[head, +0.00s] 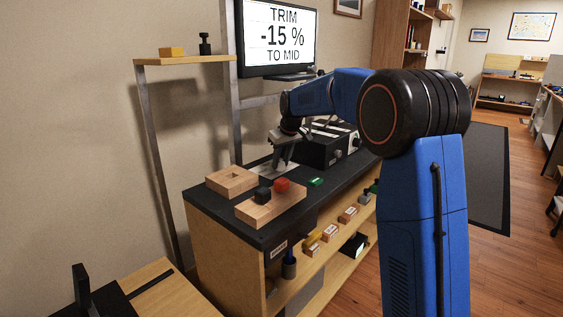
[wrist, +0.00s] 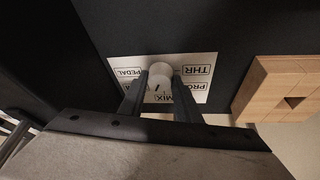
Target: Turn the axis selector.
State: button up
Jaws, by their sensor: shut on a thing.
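The axis selector is a pale round knob (wrist: 160,70) on a white plate (wrist: 205,67) in the wrist view. The plate has labels reading PEDAL, THR, MIX and one beginning PRO. A dark mark shows on the knob near the MIX side. My gripper (wrist: 160,92) is shut on the knob, one dark finger on each side of it. In the head view my gripper (head: 281,163) reaches down to the plate (head: 265,171) on the dark bench top, and the knob is hidden there.
A dark panel box (head: 328,145) stands right behind my gripper. A wooden block with a square hole (head: 246,184) and a wooden block (head: 262,211) with black and red pieces lie nearer. A screen (head: 280,35) above reads "TRIM -15 % TO MID".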

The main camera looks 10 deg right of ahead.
jog(key=shift+a+m+h, duration=0.15)
jog(key=shift+m+h, duration=0.45)
jog(key=shift+m, duration=1)
jog(key=o, duration=1.1)
jog(key=shift+c, duration=0.2)
jog(key=v, duration=1.7)
jog(key=shift+s+a+r, duration=0.15)
jog(key=shift+a, duration=0.05)
